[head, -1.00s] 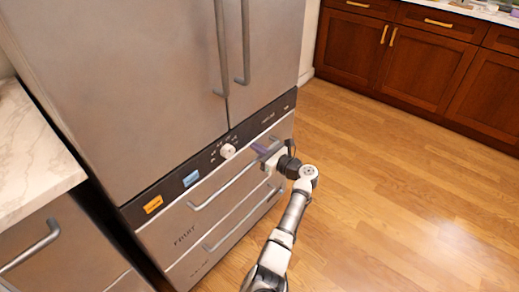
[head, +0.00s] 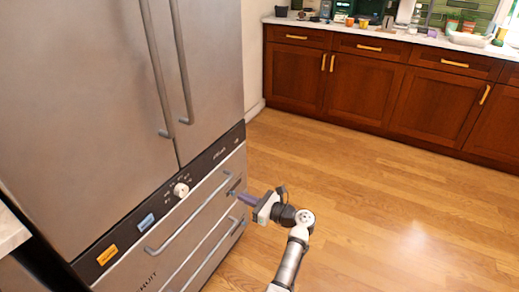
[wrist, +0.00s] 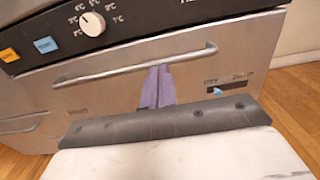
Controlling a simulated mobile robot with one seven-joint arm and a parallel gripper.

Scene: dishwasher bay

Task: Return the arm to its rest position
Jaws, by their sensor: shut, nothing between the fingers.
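My gripper (head: 243,198) is at the end of my arm in the head view, in front of the right side of the steel fridge (head: 85,110). Its purple fingers point left toward the drawer fronts. The wrist view shows the fingers together (wrist: 157,86), shut with nothing between them. They overlap the upper drawer front, below its bar handle (wrist: 135,66). The gap between fingertips and drawer is hard to judge. My arm reaches up from the bottom edge of the head view, over the floor.
The fridge drawers and doors look shut. A dial (head: 181,190) sits on the dark control strip. Wooden cabinets (head: 370,85) with a cluttered countertop stand at the back. The wooden floor (head: 390,220) right of my arm is clear. A pale counter corner (head: 10,232) shows at left.

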